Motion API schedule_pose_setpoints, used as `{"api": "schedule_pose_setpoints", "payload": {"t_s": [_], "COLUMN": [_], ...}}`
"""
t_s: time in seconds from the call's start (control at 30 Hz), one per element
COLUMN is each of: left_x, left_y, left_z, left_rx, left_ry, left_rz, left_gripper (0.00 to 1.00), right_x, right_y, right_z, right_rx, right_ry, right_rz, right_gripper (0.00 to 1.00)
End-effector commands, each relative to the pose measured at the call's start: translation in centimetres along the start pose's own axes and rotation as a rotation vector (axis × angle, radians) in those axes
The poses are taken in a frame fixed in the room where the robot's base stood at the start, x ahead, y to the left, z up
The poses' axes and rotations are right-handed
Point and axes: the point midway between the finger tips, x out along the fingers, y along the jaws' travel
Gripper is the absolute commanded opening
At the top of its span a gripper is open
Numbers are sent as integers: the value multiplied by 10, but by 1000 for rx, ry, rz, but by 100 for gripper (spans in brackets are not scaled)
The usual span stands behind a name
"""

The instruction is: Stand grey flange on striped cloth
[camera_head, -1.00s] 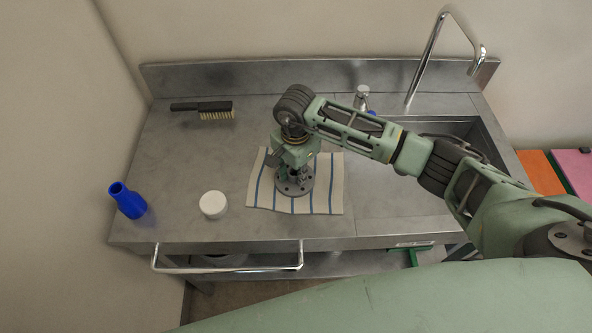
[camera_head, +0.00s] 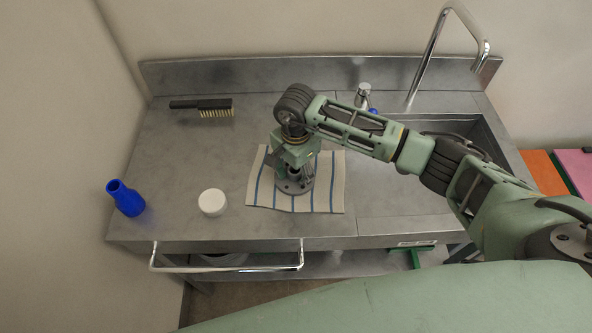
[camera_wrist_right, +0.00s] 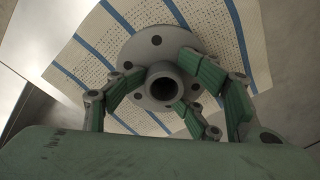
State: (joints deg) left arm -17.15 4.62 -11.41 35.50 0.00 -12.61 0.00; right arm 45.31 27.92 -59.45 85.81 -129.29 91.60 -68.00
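The grey flange (camera_head: 301,186) stands upright on its round, bolt-holed plate on the striped cloth (camera_head: 330,190), which is white with blue stripes. In the right wrist view the flange's plate (camera_wrist_right: 150,42) rests on the cloth (camera_wrist_right: 225,22), with its hollow neck toward the camera. My right gripper (camera_head: 293,172) is directly above the flange, pointing down. Its green-padded fingers (camera_wrist_right: 165,70) are around the neck; I cannot tell whether they touch it. My left gripper is not in view.
A white round lid or puck (camera_head: 212,202) and a blue bottle-shaped piece (camera_head: 126,198) are left of the cloth. A brush (camera_head: 205,107) lies at the back left. A sink (camera_head: 476,128) with a tall tap (camera_head: 427,55) is at the right. The counter's left middle is clear.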

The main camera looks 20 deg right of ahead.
Motion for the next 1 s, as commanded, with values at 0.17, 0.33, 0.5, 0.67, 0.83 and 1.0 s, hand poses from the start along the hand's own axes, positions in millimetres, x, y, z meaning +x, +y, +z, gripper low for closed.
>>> {"api": "schedule_pose_setpoints", "payload": {"t_s": [0.17,0.33,0.5,0.67,0.83,1.0], "left_x": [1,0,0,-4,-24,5], "left_y": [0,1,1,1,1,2], "left_z": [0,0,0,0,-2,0], "left_rx": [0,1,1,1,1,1], "left_ry": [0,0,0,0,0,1], "left_rz": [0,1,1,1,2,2], "left_gripper": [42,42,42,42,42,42], "right_x": [8,8,7,4,-14,-47], "right_y": [7,8,8,8,7,2], "right_z": [2,2,2,2,2,-1], "right_rx": [-2,-3,-3,-3,-3,-4], "right_ry": [-1,-1,-1,-1,-2,3], "right_rz": [21,22,23,23,22,7], "right_gripper": [42,42,42,42,42,42]}}
